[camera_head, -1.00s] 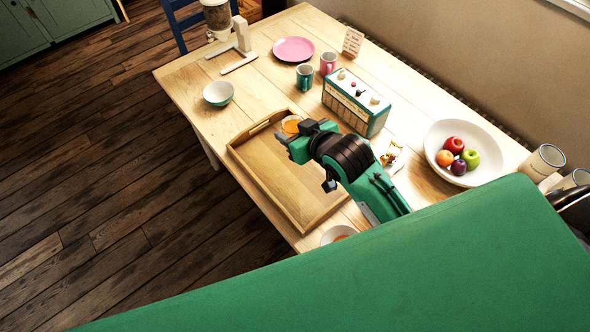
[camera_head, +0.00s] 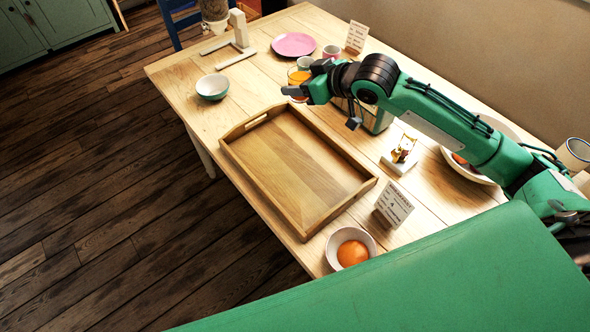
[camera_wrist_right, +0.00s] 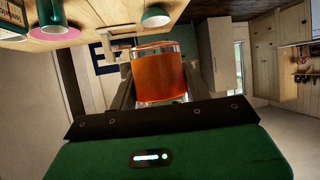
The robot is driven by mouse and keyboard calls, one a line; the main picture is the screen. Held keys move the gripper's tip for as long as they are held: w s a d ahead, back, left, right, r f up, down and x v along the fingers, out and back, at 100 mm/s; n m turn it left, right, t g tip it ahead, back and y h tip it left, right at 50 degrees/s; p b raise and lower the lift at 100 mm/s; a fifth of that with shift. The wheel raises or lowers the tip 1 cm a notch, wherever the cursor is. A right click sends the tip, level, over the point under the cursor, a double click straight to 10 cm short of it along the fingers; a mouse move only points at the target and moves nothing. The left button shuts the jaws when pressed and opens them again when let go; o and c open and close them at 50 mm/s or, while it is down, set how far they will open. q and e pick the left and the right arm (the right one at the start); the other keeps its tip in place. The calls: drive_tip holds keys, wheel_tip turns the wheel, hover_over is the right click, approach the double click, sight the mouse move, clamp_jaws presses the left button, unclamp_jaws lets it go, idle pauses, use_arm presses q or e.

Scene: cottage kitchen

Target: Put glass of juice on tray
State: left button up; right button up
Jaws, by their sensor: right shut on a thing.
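A glass of orange juice (camera_head: 299,76) is held between the fingers of my right gripper (camera_head: 293,90). In the right wrist view the glass of juice (camera_wrist_right: 158,75) fills the space between the two dark fingers. The wooden tray (camera_head: 233,168) lies on the table, and its inside is empty. In the head view, the gripper and glass appear just past the tray's far end, not over its floor. The exact height of the glass above the table is hard to tell. My left gripper is not in view.
A box-shaped appliance (camera_head: 384,118) stands partly hidden behind my right arm. A bowl with an orange item (camera_head: 351,233) and a card (camera_head: 394,204) are near the tray's near end. A bowl (camera_head: 212,87) and pink plate (camera_head: 295,44) are farther back.

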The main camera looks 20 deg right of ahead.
sight(305, 147)
drive_tip(key=shift+w+d+r+b, duration=0.1)
drive_tip(key=shift+w+d+b, duration=0.2)
drive_tip(key=shift+d, duration=0.6)
wheel_tip(305, 147, down, 20)
drive_tip(key=shift+r, duration=0.1)
drive_tip(key=o, duration=1.1)
drive_tip(key=shift+f, duration=0.2)
